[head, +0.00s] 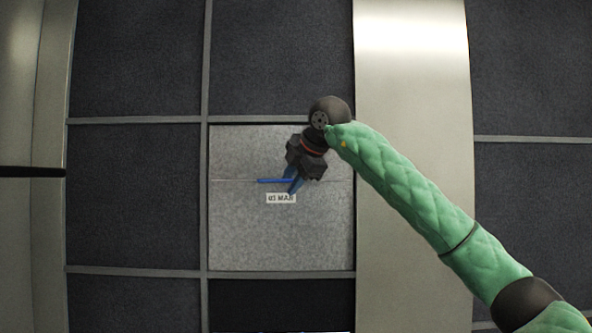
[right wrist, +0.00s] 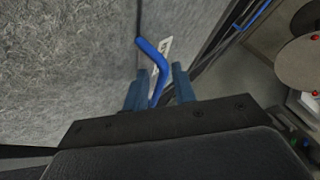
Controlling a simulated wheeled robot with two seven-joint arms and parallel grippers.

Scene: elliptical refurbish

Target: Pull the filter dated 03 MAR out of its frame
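The light grey fibrous filter (head: 240,235) sits in a square opening of the metal grid. A small white label (head: 281,198) on it carries a date that looks like 03 MAR, though the print is small. A blue handle (head: 270,181) lies across its middle, just above the label. My right gripper (head: 293,182) is at the right end of this handle. In the right wrist view, the bent blue handle (right wrist: 150,53) passes between the two blue fingers of my right gripper (right wrist: 160,88), which stand apart with a visible gap. My left gripper is not in view.
Dark filter panels (head: 135,200) fill the surrounding grid cells. A dark strip (head: 280,305) lies below the light filter. A pale metal panel (head: 412,60) runs along its right side. Round and red-dotted items (right wrist: 308,62) show at the right edge of the right wrist view.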

